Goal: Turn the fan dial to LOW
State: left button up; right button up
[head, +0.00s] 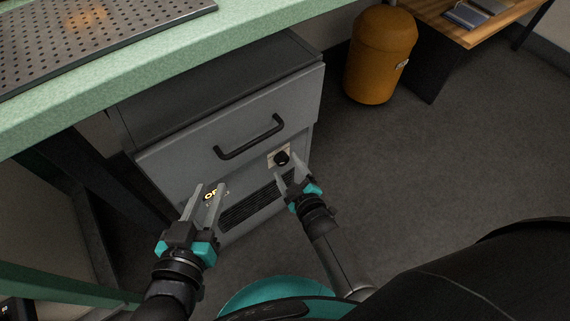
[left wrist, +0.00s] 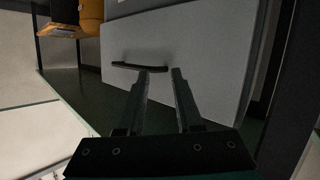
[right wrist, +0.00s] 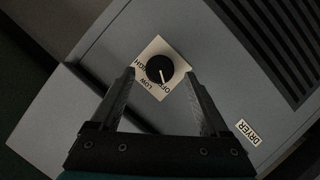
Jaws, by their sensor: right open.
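The fan dial (head: 282,158) is a round black knob on a pale plate on the grey cabinet front. In the right wrist view the dial (right wrist: 160,69) has a white pointer line aimed at the OFF mark, with LOW and HIGH printed further round. My right gripper (head: 289,169) is open, its fingertips in front of the dial, one to each side in the right wrist view; no contact is visible. My left gripper is open and empty.
The grey cabinet (head: 235,125) has a black drawer handle (head: 249,138) above the dial and a dark vent grille (head: 250,205) below. A green bench top (head: 255,28) overhangs it. An orange bin (head: 380,55) stands at the back right; floor right of the cabinet is clear.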

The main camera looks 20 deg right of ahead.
jog(key=shift+b+x, duration=0.4)
jog(key=shift+x, duration=0.45)
pick_arm(q)
jog(key=shift+s+d+r+n+t+h, duration=0.15)
jog(key=shift+s+d+r+t+h, duration=0.2)
jog(key=shift+t, duration=0.35)
jog(key=shift+s+d+r+n+t+h, duration=0.2)
jog(key=shift+d+r+t, duration=0.15)
jog(key=shift+r+t, duration=0.25)
pick_arm(e)
jog(key=shift+w+f, duration=0.2)
jog(key=shift+w, duration=0.3)
grip_shut()
